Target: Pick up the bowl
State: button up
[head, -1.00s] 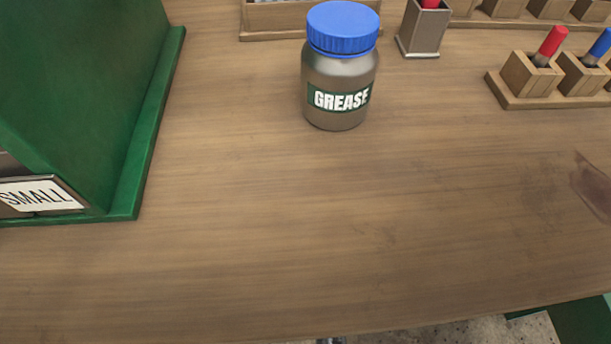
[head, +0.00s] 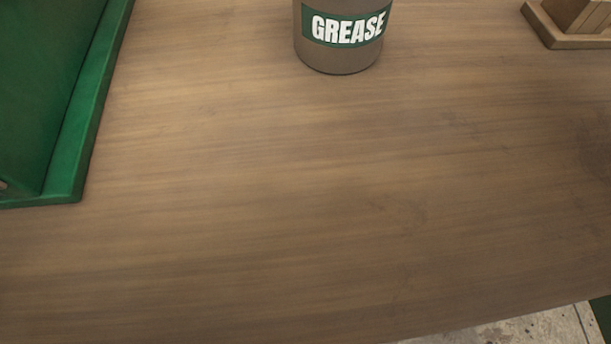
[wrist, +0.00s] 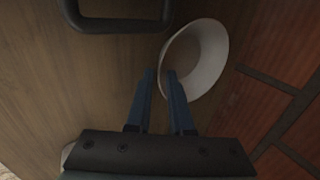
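The white bowl (wrist: 207,58) shows in the wrist view, right of and beyond the fingertips, with its rim seen at a slant. My gripper (wrist: 161,73) has two blue fingers with a gap between them. The right fingertip overlaps the bowl's near-left rim in the picture, and the left fingertip is just outside it. I cannot tell whether either finger touches the bowl. The head view shows neither the bowl nor my gripper.
A grease jar (head: 340,35) stands on the wooden tabletop (head: 300,180), with a green case (head: 60,120) at left and a wooden holder (head: 570,25) at upper right. In the wrist view, a dark handle-like bar (wrist: 120,26) is at top left and reddish tiles (wrist: 265,100) at right.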

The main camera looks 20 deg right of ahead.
jog(key=x, duration=0.1)
jog(key=b+x, duration=0.2)
jog(key=x, duration=0.1)
jog(key=shift+d, duration=0.3)
grip_shut()
dwell(1.1)
